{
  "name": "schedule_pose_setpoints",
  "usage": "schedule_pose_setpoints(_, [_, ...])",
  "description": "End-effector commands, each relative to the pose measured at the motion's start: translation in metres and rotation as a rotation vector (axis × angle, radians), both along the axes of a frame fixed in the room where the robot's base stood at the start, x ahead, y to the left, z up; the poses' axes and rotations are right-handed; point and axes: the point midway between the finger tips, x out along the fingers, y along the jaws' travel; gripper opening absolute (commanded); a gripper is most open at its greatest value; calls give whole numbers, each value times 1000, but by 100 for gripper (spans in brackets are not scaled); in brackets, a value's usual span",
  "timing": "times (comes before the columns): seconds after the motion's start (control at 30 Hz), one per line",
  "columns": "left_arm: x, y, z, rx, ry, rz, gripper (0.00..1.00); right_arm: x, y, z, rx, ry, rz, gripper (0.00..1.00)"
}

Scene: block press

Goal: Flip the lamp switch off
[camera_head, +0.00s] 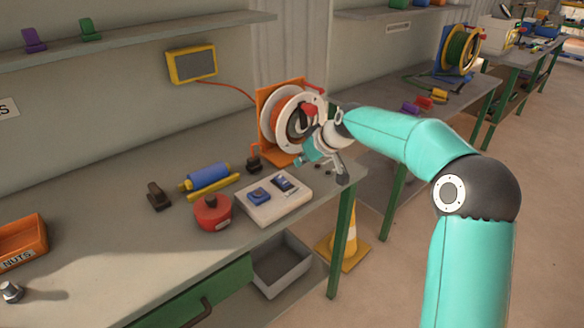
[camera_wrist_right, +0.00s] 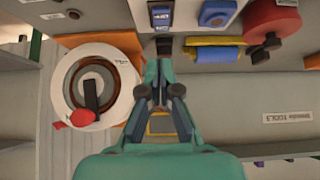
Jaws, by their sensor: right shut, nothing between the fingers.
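A pale switch panel (camera_head: 262,211) lies on the workbench near its right end, with a blue switch block (camera_head: 259,195) and a darker blue switch block (camera_head: 285,184) on it. Which one is the lamp switch, and whether it is on, I cannot tell. In the right wrist view, the blue block (camera_wrist_right: 217,13) and the darker one (camera_wrist_right: 160,14) are at the top edge. My right gripper (camera_head: 304,159) is shut and empty, above the bench behind the panel and in front of the cable reel. Its fingertips (camera_wrist_right: 160,66) show in the wrist view, pointing towards the panel. My left gripper is out of view.
An orange-framed reel (camera_head: 270,130) stands close behind my right gripper. The bench front is mostly clear.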

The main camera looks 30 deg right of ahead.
Motion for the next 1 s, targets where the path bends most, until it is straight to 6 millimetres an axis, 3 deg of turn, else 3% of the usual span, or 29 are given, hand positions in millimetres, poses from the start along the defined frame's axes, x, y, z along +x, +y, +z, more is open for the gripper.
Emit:
schedule_pose_setpoints(0.1, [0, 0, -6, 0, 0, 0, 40, -16, -2, 11, 0, -1, -1, 0])
schedule_pose_setpoints(0.3, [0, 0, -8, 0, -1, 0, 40, -28, -3, 20, 1, 0, -1, 0])
schedule_pose_setpoints(1.0, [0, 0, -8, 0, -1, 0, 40, -28, -3, 21, 0, 0, 0, 0])
